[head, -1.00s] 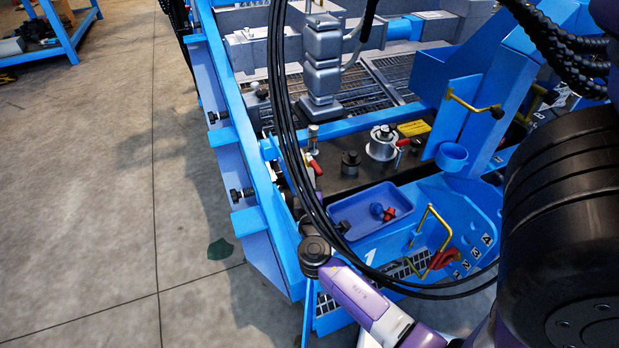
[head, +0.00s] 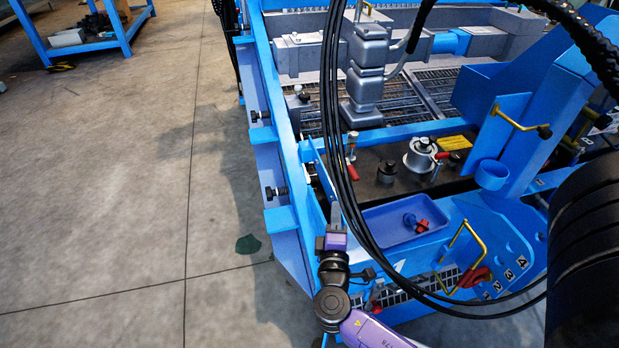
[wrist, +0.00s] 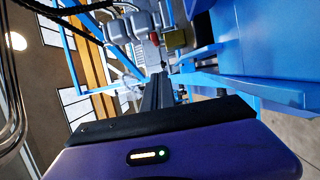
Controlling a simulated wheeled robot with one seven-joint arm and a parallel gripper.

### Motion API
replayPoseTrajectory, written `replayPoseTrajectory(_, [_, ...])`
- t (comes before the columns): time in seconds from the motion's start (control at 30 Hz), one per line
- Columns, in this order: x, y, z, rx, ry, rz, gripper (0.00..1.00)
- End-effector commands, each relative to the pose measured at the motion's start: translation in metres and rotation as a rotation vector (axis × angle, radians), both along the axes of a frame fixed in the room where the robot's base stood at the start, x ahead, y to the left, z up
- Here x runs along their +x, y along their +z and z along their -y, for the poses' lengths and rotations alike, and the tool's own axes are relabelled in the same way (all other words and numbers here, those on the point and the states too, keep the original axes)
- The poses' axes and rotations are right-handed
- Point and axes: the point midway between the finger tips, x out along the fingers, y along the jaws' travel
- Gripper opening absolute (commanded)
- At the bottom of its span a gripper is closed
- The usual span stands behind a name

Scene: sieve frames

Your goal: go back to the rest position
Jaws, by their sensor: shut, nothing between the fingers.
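My gripper (head: 335,212) shows in the head view at the left side of the blue bench, just left of the blue tray. Its purple body is below and its narrow dark fingers point up and away in the picture. The fingers are shut and hold nothing. The wrist view shows the closed dark fingers (wrist: 158,92) beyond the purple housing. My arm's purple link and dark joint are at the bottom of the head view. Black cables hang in front of the bench and partly hide it.
The blue tray (head: 385,229) holds small blue and red parts. A silver flanged cylinder (head: 421,155) and a dark knob (head: 387,173) stand behind it. A brass handle (head: 463,240) is to the right. The blue bench frame (head: 283,150) borders open concrete floor (head: 120,200) at left.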

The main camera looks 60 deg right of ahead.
Motion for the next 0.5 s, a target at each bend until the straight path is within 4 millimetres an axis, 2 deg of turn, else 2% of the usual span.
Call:
replayPoseTrajectory(0.27, [0.002, 0.000, -0.002, 0.000, 0.009, -0.003, 0.00])
replayPoseTrajectory(0.37, [0.015, -0.008, -0.007, 0.042, 0.065, 0.005, 0.00])
replayPoseTrajectory(0.4, [0.025, -0.010, -0.012, 0.082, 0.105, 0.026, 0.00])
replayPoseTrajectory(0.47, [0.039, -0.015, -0.025, 0.160, 0.179, 0.064, 0.00])
replayPoseTrajectory(0.5, [0.045, -0.020, -0.037, 0.222, 0.237, 0.090, 0.00])
